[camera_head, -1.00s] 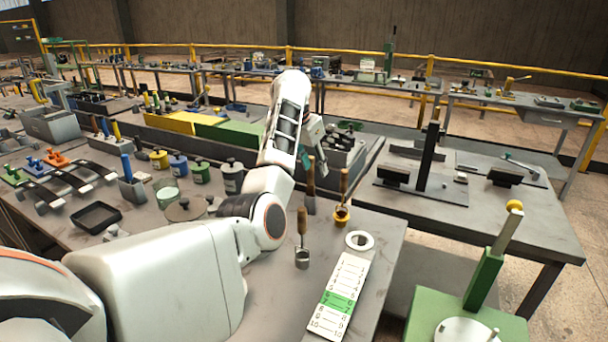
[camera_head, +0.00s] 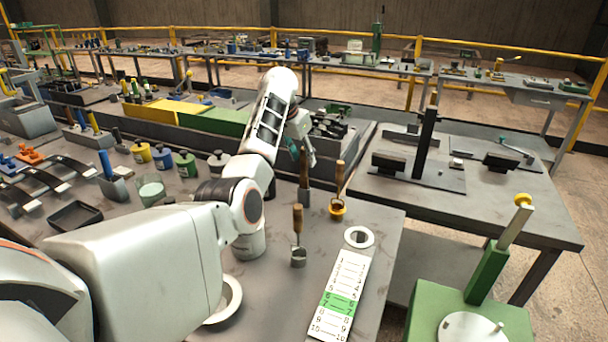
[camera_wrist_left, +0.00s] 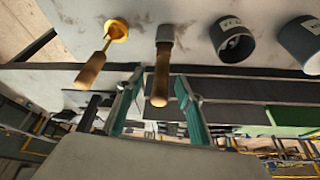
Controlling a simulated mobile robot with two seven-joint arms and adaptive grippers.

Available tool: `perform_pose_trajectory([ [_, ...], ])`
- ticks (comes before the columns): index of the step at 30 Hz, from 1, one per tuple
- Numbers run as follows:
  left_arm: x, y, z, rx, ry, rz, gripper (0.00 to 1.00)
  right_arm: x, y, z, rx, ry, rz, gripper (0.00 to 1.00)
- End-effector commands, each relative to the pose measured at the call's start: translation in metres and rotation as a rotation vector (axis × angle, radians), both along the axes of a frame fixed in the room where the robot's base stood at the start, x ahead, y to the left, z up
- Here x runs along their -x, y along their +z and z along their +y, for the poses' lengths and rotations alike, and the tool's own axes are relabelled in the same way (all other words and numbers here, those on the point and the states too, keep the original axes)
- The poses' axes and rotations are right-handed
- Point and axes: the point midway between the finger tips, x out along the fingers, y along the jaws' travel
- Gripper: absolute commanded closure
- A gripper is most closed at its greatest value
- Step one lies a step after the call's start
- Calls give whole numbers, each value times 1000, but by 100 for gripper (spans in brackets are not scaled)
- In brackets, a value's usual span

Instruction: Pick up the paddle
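Several wooden-handled tools stand on the near table, and I cannot tell for sure which is the paddle. The likeliest is an upright handle with a flat grey head (camera_head: 305,197), beside my left gripper (camera_head: 302,145). In the left wrist view its grey head (camera_wrist_left: 165,36) shows, and its handle points back between the gripper's teal fingers (camera_wrist_left: 158,92). The fingers are open, with gaps visible on both sides of the handle. My right gripper is out of view.
A white ring (camera_head: 359,237) and a numbered card (camera_head: 338,297) lie at the near right. Labelled cans (camera_head: 186,164) stand left of my arm. A grey bin (camera_head: 340,146) lies behind the gripper. A green stand (camera_head: 488,275) is at the right.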

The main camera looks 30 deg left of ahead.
Motion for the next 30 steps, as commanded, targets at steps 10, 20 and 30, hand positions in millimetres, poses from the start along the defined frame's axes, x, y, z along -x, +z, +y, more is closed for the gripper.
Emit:
perform_pose_trajectory([
  [10,-12,-32,0,-1,1,3,64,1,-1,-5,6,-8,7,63],
  [20,-12,-32,-1,0,0,2,100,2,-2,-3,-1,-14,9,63],
  [30,-13,-30,-1,0,0,0,100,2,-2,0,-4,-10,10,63],
])
